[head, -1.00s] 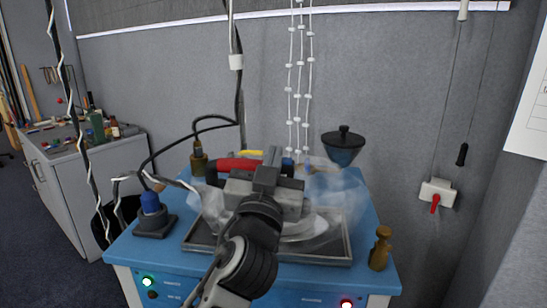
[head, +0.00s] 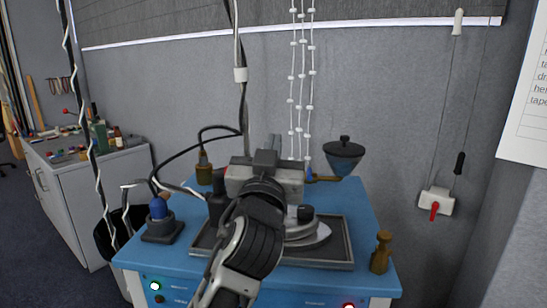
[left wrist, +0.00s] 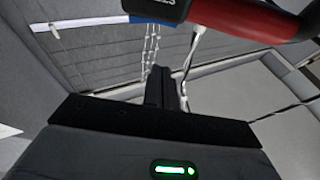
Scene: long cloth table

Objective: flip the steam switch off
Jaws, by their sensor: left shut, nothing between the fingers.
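My left gripper (head: 267,150) is shut and empty, raised above the blue table (head: 340,275) in the head view. Its closed fingers (left wrist: 166,90) also show in the left wrist view. The arm hides much of a silver iron-like tool (head: 308,232) on a grey tray (head: 345,245). I cannot tell which part is the steam switch. The table's front panel has a lit green lamp (head: 155,286) at left and a red lamp (head: 348,306) at right. A white wall box (head: 440,201) has a red lever (head: 434,211) pointing down. My right gripper is not in view.
A red and black handle-like part (left wrist: 245,18) is close overhead in the left wrist view. Cables and a beaded string hang behind.

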